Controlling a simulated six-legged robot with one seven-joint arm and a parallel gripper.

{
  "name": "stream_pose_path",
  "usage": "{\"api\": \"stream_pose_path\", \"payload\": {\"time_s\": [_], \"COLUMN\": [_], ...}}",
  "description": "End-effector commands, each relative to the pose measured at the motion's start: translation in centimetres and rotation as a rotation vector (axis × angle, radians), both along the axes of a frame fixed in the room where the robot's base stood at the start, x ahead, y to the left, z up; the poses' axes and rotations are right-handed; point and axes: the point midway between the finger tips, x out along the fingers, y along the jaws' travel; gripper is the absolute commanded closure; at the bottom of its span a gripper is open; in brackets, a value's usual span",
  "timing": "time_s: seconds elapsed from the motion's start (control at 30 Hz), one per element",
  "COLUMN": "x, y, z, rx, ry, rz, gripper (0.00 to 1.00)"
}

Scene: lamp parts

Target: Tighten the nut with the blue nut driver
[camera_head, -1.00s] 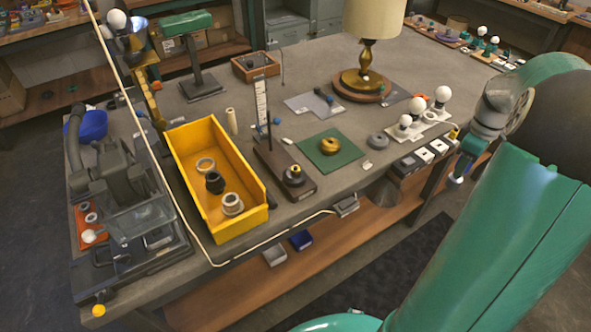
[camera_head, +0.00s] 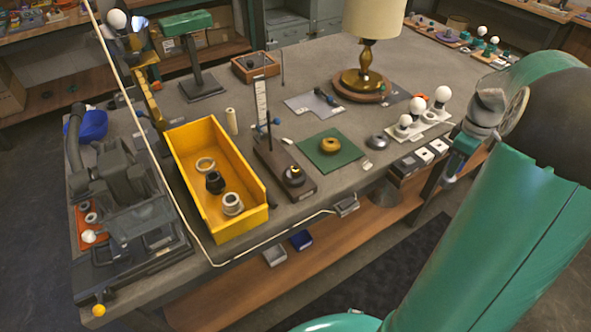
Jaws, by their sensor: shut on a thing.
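My green arm (camera_head: 500,240) rises along the right side. Its grey joint (camera_head: 487,105) and a small teal part (camera_head: 466,146) show beyond it, near the bench's right front corner. I cannot make out my gripper's fingers or anything between them. A dark wooden stand (camera_head: 270,160) carries a round black part with a small yellow top (camera_head: 294,174); I cannot tell whether this holds the nut. Small blue-ended pieces (camera_head: 321,93) lie on a grey mat at the back. I cannot pick out a blue nut driver for sure.
A yellow bin (camera_head: 250,180) holds several ring-like parts. A green mat (camera_head: 330,160) bears a brass ring (camera_head: 330,145). A grey round part (camera_head: 379,142) sits beside it. A lamp (camera_head: 374,25) stands behind, and white bulbs (camera_head: 442,94) stand at the right.

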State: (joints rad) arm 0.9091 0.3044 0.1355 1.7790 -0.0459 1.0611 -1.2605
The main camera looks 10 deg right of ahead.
Motion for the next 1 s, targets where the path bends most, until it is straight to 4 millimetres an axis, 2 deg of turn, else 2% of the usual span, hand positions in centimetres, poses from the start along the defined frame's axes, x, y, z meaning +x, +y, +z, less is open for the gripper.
{"api": "stream_pose_path", "payload": {"time_s": [1.0], "x": [0.8], "y": [1.7], "z": [0.0], "rx": [0.0], "ry": [0.0], "rz": [0.0], "gripper": [0.95]}}
